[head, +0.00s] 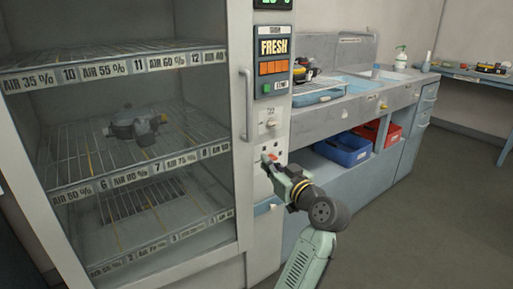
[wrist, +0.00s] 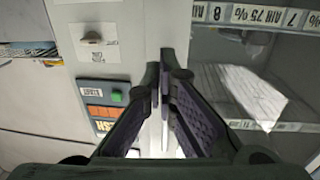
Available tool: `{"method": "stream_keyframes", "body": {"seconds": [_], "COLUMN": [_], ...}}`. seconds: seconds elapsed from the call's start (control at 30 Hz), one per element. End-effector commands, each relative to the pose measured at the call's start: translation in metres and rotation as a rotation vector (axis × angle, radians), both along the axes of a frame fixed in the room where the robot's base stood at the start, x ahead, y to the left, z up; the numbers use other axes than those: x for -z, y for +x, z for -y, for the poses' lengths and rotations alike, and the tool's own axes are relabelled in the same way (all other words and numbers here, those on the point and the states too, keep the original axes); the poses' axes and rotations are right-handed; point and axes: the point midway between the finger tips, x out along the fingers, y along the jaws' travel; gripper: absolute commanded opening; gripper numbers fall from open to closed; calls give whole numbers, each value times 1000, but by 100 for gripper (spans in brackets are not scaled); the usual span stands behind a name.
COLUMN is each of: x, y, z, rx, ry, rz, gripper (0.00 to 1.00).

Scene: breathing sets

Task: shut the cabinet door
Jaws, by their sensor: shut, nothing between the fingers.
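The cabinet door (head: 243,205) is a tall pale frame around a see-through pane, with a long vertical handle (head: 246,105) on its right side. It looks flush or nearly flush with the cabinet front; I cannot tell whether a narrow gap is left. Labelled wire shelves show behind the pane. My gripper (head: 270,164) is low at the right of the door, before the control column. In the wrist view my gripper (wrist: 166,68) has its dark fingers together, empty, over the strip between column and pane. Contact with the door cannot be told.
The control column (head: 272,90) with a FRESH label and buttons adjoins the door. A counter with a sink (head: 365,88) runs to the right, with a blue bin (head: 342,149) and a red bin (head: 378,134) below. The floor at the right is clear.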

Motion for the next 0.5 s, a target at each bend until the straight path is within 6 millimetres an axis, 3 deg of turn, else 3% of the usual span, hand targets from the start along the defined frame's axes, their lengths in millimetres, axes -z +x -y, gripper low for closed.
{"method": "stream_keyframes", "body": {"seconds": [0.3,0.5], "x": [-4,-2], "y": [59,81], "z": [-34,-45], "rx": [-2,1], "ry": [3,4], "rz": [-1,-1], "gripper": [0,0]}}
